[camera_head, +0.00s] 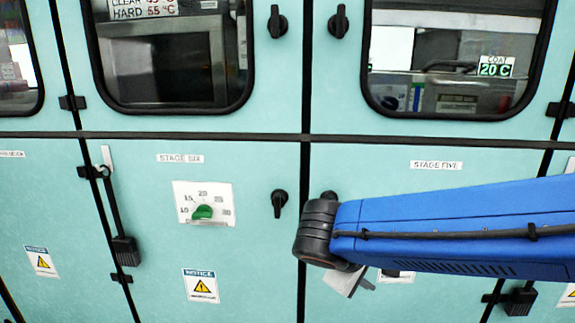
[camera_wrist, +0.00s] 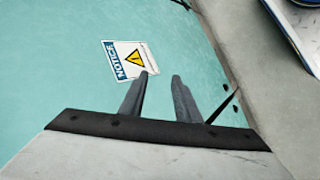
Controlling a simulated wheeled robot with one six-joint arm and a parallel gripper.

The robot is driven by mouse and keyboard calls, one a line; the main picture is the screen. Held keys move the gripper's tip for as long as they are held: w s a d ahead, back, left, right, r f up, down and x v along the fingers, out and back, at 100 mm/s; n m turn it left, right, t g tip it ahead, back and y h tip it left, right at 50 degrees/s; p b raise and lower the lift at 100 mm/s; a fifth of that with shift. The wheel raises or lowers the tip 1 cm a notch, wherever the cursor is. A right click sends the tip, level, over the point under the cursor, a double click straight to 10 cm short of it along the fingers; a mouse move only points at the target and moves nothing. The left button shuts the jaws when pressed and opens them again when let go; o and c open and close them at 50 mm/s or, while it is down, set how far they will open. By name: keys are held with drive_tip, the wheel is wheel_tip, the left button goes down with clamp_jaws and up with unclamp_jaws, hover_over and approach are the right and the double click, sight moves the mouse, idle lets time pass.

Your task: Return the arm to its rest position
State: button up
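My blue arm (camera_head: 450,230) reaches in from the right in the head view, across the front of the stage five panel. Its black wrist joint (camera_head: 318,233) is near the seam beside the stage six panel. A grey part of my gripper shows below the arm; its fingers cannot be made out there. In the wrist view my gripper (camera_wrist: 163,82) has two dark fingers, set apart with a clear gap and nothing between them. The fingertips point toward a teal panel with a notice label (camera_wrist: 128,60).
The teal stage six panel (camera_head: 240,250) has a green knob (camera_head: 202,212) on a white dial plate and a black latch (camera_head: 279,203). Windows (camera_head: 170,60) sit above. In the wrist view, grey floor (camera_wrist: 275,100) lies at the right.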

drive_tip(key=s+d+f+m+y, duration=0.4)
drive_tip(key=s+d+m+y, duration=0.2)
drive_tip(key=s+d+m, duration=0.2)
drive_tip(key=shift+s+d+g, duration=0.4)
drive_tip(key=shift+s+d, duration=0.85)
drive_tip(key=shift+s, duration=0.8)
